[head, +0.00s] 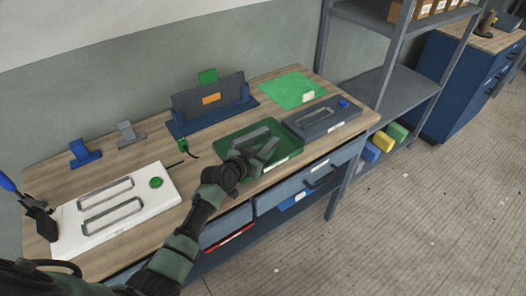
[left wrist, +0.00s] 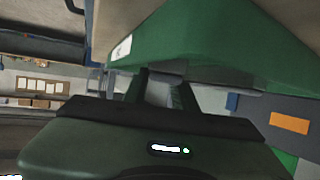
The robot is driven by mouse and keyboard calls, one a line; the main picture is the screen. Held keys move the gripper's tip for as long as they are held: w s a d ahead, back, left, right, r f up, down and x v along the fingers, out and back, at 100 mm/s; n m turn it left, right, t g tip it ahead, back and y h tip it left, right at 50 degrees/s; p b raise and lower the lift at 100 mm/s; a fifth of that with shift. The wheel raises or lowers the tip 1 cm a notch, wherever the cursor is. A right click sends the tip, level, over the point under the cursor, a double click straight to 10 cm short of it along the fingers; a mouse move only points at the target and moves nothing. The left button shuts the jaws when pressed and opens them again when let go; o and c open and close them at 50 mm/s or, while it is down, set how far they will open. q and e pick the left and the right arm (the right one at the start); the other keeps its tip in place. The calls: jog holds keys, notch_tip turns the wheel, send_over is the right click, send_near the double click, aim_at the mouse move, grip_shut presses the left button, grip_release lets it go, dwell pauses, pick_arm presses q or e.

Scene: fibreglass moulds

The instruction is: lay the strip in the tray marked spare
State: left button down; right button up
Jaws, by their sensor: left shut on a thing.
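My left gripper (head: 262,149) is over the green tray (head: 222,145) near the front edge of the bench. It is shut on a grey piece, seen between the fingers in the left wrist view (left wrist: 160,92); I take this to be the strip, though the fingers hide most of it. Whether it touches the tray floor cannot be told. The green tray also fills the top of the left wrist view (left wrist: 200,35), close to the fingers. Its front wall has a white label (head: 282,162), too small to read. My right gripper is not in view.
A dark slotted block (head: 322,117) with a blue knob stands right of the tray. A white slotted block (head: 118,208) with a green knob lies left. Behind are a dark panel on a blue stand (head: 212,103) and a green mat (head: 290,88).

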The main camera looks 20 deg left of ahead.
pick_arm(q)
jog(key=c, duration=1.1)
grip_release()
jog(key=v, duration=1.2)
jog(key=shift+a+b, duration=0.1)
jog(key=shift+b, duration=0.3)
